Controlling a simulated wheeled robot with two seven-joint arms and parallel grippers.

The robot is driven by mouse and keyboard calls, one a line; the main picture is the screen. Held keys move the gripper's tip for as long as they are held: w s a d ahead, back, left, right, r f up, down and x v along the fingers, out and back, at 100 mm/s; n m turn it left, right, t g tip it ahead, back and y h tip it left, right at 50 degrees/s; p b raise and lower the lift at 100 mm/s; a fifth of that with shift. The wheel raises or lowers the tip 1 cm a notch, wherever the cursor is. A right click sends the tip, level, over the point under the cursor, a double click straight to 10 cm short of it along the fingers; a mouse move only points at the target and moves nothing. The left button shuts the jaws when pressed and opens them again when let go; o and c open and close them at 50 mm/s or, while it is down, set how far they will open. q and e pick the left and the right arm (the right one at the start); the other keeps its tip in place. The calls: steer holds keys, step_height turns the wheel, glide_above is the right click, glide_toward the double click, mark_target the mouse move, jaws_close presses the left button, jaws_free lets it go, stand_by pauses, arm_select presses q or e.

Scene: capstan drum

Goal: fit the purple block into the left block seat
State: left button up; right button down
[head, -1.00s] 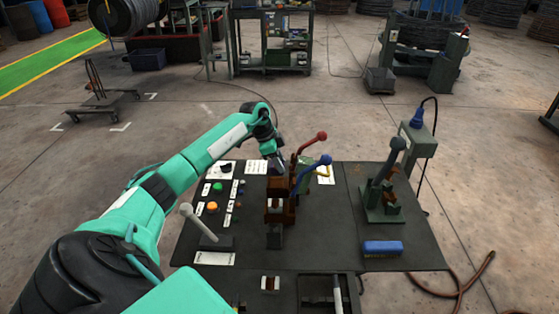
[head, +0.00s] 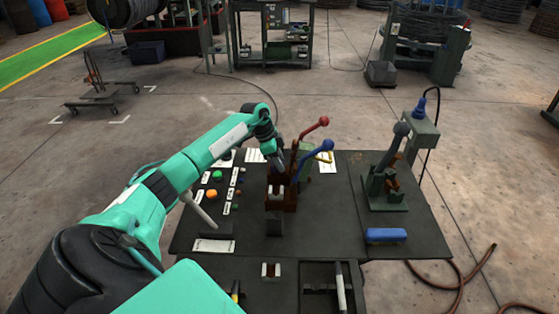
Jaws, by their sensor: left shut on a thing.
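My left gripper (head: 279,164) reaches in from the left and is pointed down at the brown fixture (head: 283,201) in the middle of the dark bench. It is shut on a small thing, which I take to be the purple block. The block is mostly hidden by the fingers and too small to make out clearly. The fixture has a pale piece (head: 277,191) at its front. I cannot tell the left block seat apart from the rest of the fixture, or whether the block touches it. My right gripper is not in view.
A red-knobbed lever (head: 322,121) and a blue lever (head: 326,146) rise close behind the fixture. A grey lever (head: 199,207) and buttons (head: 211,194) stand to the left.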

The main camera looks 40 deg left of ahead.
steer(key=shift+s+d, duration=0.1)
arm_select(q)
steer(key=o, duration=1.3)
steer(key=shift+c, duration=0.2)
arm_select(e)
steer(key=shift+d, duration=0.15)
arm_select(q)
steer(key=b+v, duration=0.2)
steer(key=v, duration=1.1)
steer(key=shift+r, duration=0.45)
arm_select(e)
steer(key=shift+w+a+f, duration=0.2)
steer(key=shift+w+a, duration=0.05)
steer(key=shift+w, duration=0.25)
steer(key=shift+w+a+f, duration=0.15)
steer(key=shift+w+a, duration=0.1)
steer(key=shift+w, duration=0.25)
